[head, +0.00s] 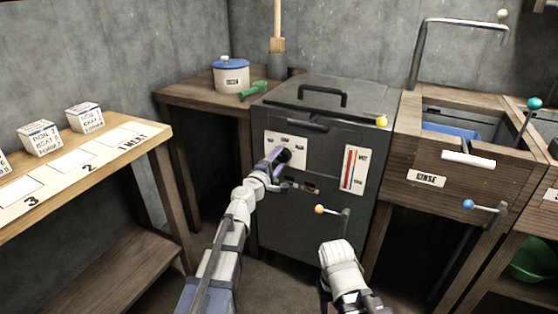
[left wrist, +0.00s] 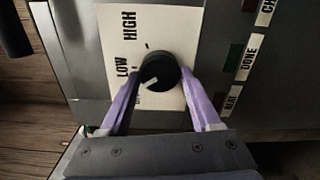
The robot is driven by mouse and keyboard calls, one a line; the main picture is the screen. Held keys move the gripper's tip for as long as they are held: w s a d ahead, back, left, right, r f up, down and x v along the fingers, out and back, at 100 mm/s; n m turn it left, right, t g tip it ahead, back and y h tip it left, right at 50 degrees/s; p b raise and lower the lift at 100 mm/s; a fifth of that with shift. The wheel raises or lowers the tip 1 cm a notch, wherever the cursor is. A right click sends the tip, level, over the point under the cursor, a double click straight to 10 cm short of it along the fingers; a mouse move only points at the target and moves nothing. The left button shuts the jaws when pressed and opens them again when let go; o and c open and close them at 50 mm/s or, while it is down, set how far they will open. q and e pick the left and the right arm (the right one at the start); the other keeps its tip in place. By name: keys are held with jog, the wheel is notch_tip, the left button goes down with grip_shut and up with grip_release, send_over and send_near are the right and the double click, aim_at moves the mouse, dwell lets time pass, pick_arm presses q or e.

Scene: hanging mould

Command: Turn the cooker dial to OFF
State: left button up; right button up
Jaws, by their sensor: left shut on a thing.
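The cooker (head: 335,215) is a dark metal box with a lid handle, standing in the middle of the head view. Its black round dial (left wrist: 160,72) sits on a white plate (left wrist: 185,22) marked HIGH and LOW; a further label below LOW is mostly hidden by a finger. The dial's white pointer mark aims to the lower left in the left wrist view, just below LOW. My left gripper (left wrist: 162,88) is shut on the dial, one purple finger on each side. In the head view, my left gripper (head: 277,159) covers part of the plate. My right gripper does not show; only part of that arm does.
A red-striped gauge (head: 354,169) is right of the dial. Below it, an orange-knobbed lever (head: 320,209) sticks out. A RINSE basin (head: 452,134) stands at right, a pot (head: 231,77) at back left, and a numbered shelf (head: 75,172) with boxes at left.

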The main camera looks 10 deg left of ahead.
pick_arm(q)
jog(key=n, duration=0.4)
jog(key=shift+f+n, duration=0.1)
jog(key=shift+n, duration=0.3)
dwell(0.4)
jog(key=o, duration=1.4)
jog(key=v, duration=0.8)
